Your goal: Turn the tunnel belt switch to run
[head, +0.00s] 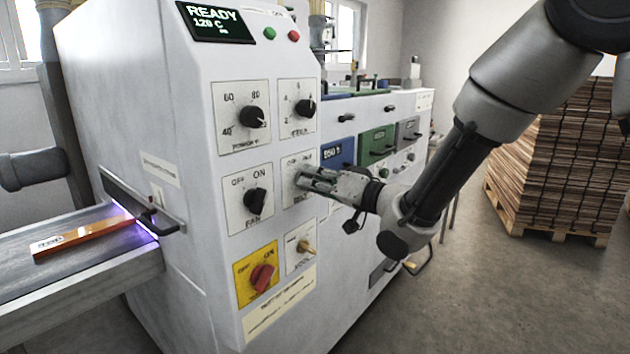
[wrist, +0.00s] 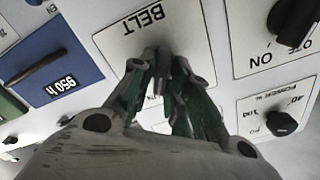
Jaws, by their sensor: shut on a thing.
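The belt switch plate (head: 291,193) is a white square on the sloping front of the white machine, to the right of the fan switch. It also shows in the wrist view (wrist: 115,50), where the word BELT appears upside down. My gripper (head: 304,180) reaches it from the right. In the wrist view my gripper (wrist: 158,60) is shut on the belt knob at the middle of the plate. The fingers hide nearly all of the knob, so I cannot tell which way it points.
The fan switch (head: 255,199), power knob (head: 253,117) and another knob (head: 304,107) surround the belt plate. A red rotary switch (head: 263,276) on yellow and a small brass switch (head: 305,246) sit below. An orange-brown board (head: 85,238) lies at the left slot. A green-lettered display (head: 215,22) reads READY.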

